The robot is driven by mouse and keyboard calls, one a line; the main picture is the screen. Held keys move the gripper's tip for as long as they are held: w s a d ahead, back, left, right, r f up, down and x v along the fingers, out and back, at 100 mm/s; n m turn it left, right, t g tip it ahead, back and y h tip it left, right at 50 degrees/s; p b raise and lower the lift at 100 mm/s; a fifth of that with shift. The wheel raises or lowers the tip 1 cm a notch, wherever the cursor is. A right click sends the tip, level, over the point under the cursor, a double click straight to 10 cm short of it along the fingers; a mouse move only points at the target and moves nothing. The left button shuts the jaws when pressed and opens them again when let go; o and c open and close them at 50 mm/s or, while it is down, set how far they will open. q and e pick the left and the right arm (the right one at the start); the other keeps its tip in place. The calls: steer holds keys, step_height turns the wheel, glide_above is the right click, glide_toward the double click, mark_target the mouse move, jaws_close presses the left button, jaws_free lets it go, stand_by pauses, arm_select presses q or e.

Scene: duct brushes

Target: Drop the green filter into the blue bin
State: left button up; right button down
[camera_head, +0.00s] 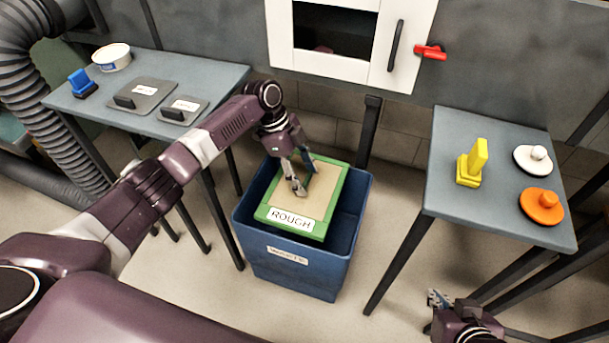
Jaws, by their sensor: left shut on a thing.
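The green filter (319,206) is a flat frame with a tan panel and a label reading ROUGH. My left gripper (299,186) is shut on it, reaching down at the panel's left middle. The filter lies nearly flat over the opening of the blue bin (290,273), within its outline. I cannot tell how far it is above or below the rim. The bin stands on the floor between two tables, with a small white label on its front. My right gripper (440,300) is at the bottom right, away from the bin; its jaw state is unclear.
The left table (205,75) holds a blue brush (80,83), a white round container (112,57) and two grey plates. The right table (450,135) holds a yellow block (472,163), a white knob disc (533,158) and an orange one (542,206).

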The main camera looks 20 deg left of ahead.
stand_by(0.3)
arm_select(q)
steer(key=o, duration=1.3)
steer(key=v, duration=1.2)
steer(key=shift+s+f, duration=0.1)
